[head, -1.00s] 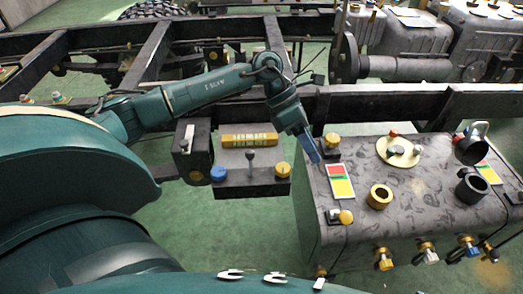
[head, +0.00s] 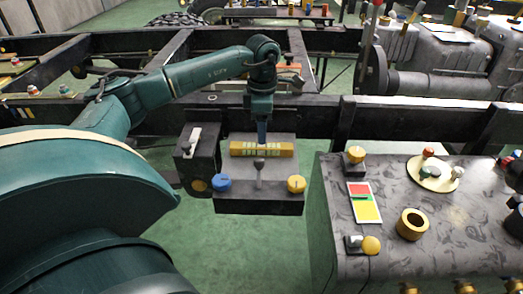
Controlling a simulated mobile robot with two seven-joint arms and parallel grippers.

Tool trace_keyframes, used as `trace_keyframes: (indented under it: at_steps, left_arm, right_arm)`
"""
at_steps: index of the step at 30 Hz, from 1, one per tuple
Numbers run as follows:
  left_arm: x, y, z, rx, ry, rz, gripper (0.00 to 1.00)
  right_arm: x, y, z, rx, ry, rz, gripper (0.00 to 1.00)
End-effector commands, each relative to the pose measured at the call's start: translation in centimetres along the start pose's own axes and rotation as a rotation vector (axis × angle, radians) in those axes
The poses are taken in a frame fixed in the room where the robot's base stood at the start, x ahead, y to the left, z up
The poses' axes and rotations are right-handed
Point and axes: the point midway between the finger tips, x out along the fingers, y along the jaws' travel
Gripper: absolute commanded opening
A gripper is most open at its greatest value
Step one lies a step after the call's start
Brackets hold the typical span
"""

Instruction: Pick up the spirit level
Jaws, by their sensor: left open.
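The spirit level appears to be the yellow bar with pale greenish markings (head: 245,150). It lies crosswise on top of a small grey box (head: 287,179) in the middle of the head view. My left gripper (head: 262,137) points down over the middle of the bar, its blue tip overlapping the bar's far edge in the picture. The jaws are open, though the fingers look narrow from this angle. I cannot tell whether the tip touches the bar. My right gripper is not in view.
A lever (head: 259,170) stands in front of the bar, between a blue knob (head: 221,183) and a yellow knob (head: 296,184). A dark box with a white switch (head: 195,139) sits at left. A dark frame beam (head: 400,118) runs behind.

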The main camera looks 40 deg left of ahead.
Motion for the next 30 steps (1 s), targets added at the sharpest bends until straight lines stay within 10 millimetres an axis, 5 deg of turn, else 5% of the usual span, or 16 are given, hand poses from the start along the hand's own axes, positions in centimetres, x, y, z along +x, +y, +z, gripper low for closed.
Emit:
trace_keyframes:
  at_steps: [9, 19, 30]
  left_arm:
    - [4.6, -0.7, -0.3, 0.0, 0.002, -0.003, 0.53]
    - [5.1, -0.7, -0.2, 0.0, 0.0, -0.001, 0.53]
    - [5.0, -0.7, -0.2, 0.0, 0.0, -0.001, 0.22]
  right_arm:
    - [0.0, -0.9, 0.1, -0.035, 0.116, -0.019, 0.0]
    - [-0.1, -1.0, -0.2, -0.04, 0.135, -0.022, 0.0]
    - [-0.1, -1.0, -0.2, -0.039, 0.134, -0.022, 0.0]
